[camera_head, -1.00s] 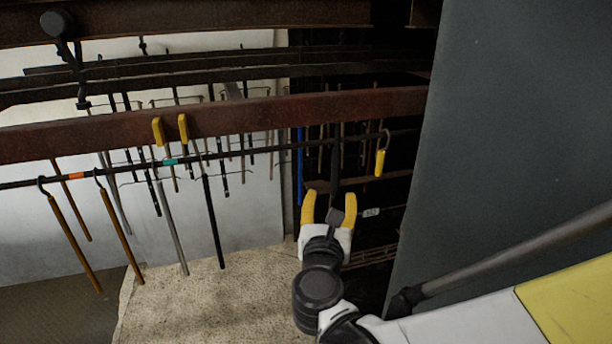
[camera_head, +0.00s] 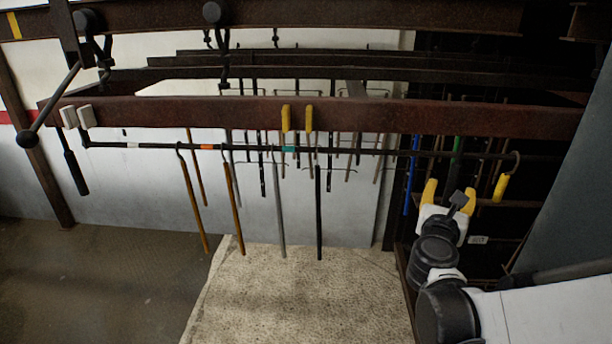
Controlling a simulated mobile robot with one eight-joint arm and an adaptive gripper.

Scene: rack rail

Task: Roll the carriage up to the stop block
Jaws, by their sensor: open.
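A long red-brown beam (camera_head: 400,116) runs across the camera_head view. A thin dark rail (camera_head: 350,151) with white, orange and teal bands runs just below it. I cannot tell for certain which part is the carriage or the stop block. Two pale blocks (camera_head: 78,117) sit at the beam's left, and two yellow pieces (camera_head: 297,118) sit near its middle. A yellow handle (camera_head: 500,187) hangs from a hook near the rail's right end. My gripper (camera_head: 449,192) is open, with yellow fingers pointing up, below the rail and left of that handle. Nothing shows between its fingers.
Several hooked rods (camera_head: 237,207) hang from the rail left of my gripper. Dark shelving stands behind my gripper, and a grey panel (camera_head: 575,190) closes the right side. The floor at lower left is clear.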

